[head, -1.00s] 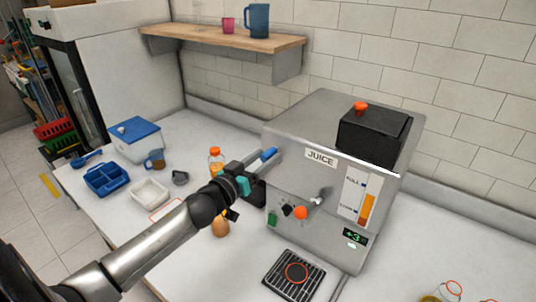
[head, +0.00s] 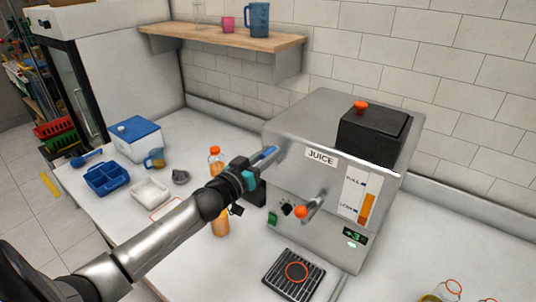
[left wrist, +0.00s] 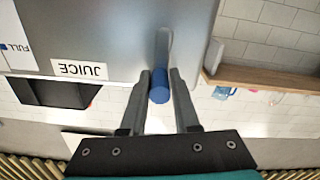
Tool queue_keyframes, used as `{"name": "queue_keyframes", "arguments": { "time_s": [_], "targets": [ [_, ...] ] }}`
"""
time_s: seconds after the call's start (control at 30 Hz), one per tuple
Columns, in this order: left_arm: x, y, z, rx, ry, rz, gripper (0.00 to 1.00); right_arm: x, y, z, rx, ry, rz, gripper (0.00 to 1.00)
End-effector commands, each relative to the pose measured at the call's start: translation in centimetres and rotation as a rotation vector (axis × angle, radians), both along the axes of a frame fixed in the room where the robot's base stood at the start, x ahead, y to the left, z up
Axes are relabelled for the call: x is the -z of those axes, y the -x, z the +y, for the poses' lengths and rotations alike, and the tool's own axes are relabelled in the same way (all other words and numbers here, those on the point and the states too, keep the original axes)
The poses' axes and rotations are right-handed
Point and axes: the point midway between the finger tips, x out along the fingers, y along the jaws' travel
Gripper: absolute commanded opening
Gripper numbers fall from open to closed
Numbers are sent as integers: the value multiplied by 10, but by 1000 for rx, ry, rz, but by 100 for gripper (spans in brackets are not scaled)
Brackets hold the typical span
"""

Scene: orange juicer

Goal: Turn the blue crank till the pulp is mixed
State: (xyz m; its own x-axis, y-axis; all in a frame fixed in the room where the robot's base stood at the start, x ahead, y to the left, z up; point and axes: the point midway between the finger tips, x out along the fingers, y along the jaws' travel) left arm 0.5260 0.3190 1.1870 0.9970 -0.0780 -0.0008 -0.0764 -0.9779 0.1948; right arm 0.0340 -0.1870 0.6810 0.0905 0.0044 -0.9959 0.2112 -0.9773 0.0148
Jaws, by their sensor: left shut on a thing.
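The juice machine (head: 318,215) is a grey metal box with a JUICE label, standing on the white counter; it fills the upper left of the left wrist view (left wrist: 120,30). The blue crank (head: 268,152) sticks out at its left side. My left gripper (head: 262,160) is at the crank. In the left wrist view, the blue crank handle (left wrist: 159,88) lies between the two fingers of my left gripper (left wrist: 158,100), which are shut on it. Much of the crank is hidden by the gripper in the head view. My right gripper is not in view.
An orange bottle (head: 215,160) stands behind my left arm. A blue caddy (head: 107,179), a white tray (head: 150,192) and a blue-lidded box (head: 136,140) are on the left counter. A drip grate (head: 283,286) sits before the machine. A wooden shelf (head: 222,40) hangs above.

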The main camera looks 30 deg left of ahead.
Motion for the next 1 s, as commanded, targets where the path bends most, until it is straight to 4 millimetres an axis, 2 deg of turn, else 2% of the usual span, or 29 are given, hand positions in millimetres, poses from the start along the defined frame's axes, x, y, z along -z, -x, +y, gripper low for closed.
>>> {"name": "queue_keyframes", "arguments": {
  "time_s": [0.03,0.1,1.0],
  "targets": [
    [0,0,0,1,1,0,8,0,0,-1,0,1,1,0],
    [0,0,0,1,1,0,0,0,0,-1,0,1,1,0],
    [0,0,-4,8,-13,-3,0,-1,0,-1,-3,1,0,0]
  ]
}}
